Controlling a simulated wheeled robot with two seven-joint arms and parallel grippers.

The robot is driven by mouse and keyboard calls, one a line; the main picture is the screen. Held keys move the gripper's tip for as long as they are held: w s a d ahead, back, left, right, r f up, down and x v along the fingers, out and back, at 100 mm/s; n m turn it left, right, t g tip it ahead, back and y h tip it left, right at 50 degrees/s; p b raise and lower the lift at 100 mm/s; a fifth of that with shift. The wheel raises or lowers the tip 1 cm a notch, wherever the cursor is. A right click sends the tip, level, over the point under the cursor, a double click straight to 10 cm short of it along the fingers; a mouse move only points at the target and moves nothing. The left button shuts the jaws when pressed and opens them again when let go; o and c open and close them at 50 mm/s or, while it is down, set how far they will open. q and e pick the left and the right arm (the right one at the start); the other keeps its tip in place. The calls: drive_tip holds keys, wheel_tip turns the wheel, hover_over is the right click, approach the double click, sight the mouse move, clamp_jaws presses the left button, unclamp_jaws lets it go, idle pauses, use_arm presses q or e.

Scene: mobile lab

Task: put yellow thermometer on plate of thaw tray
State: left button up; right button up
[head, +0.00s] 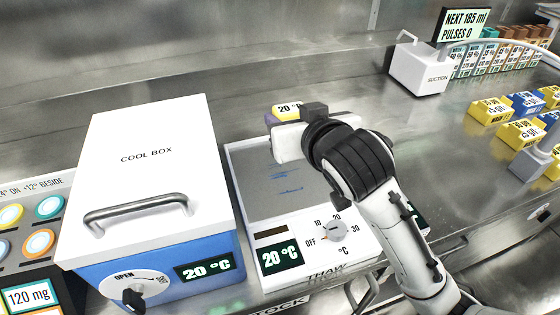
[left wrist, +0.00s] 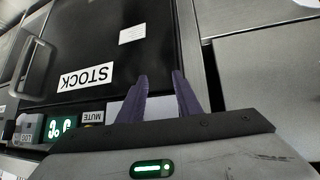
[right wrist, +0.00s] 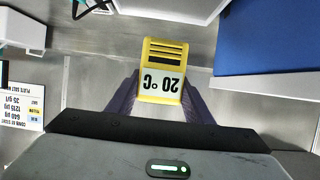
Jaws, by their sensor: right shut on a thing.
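The yellow thermometer (right wrist: 163,50) reads 20 °C and sits between the fingers of my right gripper (right wrist: 162,95), which is shut on it. In the head view the thermometer (head: 287,109) shows at the far edge of the thaw tray, partly hidden by my right gripper (head: 287,135). The thaw tray (head: 305,245) is white with a dial and a 20 °C display. Its grey plate (head: 265,190) is bare apart from blue marks, and its far right part is hidden by my arm. My left gripper (left wrist: 162,78) is open and empty, facing a dark door marked STOCK.
The white-lidded blue cool box (head: 150,150) stands close left of the tray. A suction unit (head: 418,72) stands at the back right, with several yellow and blue blocks (head: 490,110) on the right bench. The bench between is clear.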

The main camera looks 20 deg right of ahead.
drive_tip(key=a+f, duration=0.2)
drive_tip(key=f, duration=0.1)
drive_tip(key=shift+w+a+f, duration=0.15)
drive_tip(key=shift+w, duration=0.05)
wheel_tip(320, 180, down, 3)
drive_tip(key=shift+f+b, duration=0.1)
drive_tip(key=shift+b, duration=0.25)
hover_over(277, 186)
wheel_tip(277, 186, down, 5)
drive_tip(key=shift+s+f+b, duration=0.1)
drive_tip(key=shift+f+b, duration=0.1)
drive_tip(key=shift+b, duration=0.2)
drive_tip(key=shift+f, duration=0.25)
use_arm(q)
drive_tip(key=shift+s+d+f, duration=0.15)
drive_tip(key=shift+s+f, duration=0.1)
drive_tip(key=shift+f, duration=0.35)
use_arm(e)
drive_tip(key=shift+f, duration=0.1)
drive_tip(key=shift+f, duration=0.15)
drive_tip(key=o, duration=1.1)
use_arm(q)
drive_tip(key=shift+s+f, duration=0.15)
drive_tip(key=shift+s, duration=0.05)
